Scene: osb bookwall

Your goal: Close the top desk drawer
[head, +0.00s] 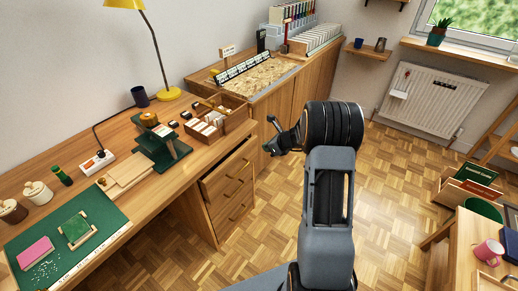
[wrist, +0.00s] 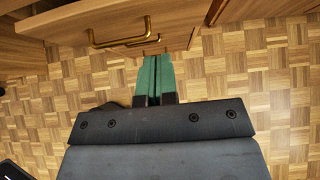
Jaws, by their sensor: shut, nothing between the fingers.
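The wooden desk (head: 150,170) stands along the left wall with a stack of drawers at its right end. The top desk drawer (head: 230,177) is pulled partly out, with its dark inside showing over its front; the drawers below look shut. My gripper (head: 267,148) is shut and empty, to the right of the top drawer in the head view. In the wrist view its green fingers (wrist: 155,58) point at a wooden drawer front (wrist: 170,28) with a brass handle (wrist: 118,40). The tips are close to this front, right of the handle; I cannot tell whether they touch.
A wooden box of cards (head: 210,127) and a green stand (head: 160,150) are on the desktop near the drawers. A low cabinet (head: 287,90) continues behind the desk. The parquet floor (head: 270,215) beside the drawers is clear. A table with a pink mug (head: 488,251) stands at right.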

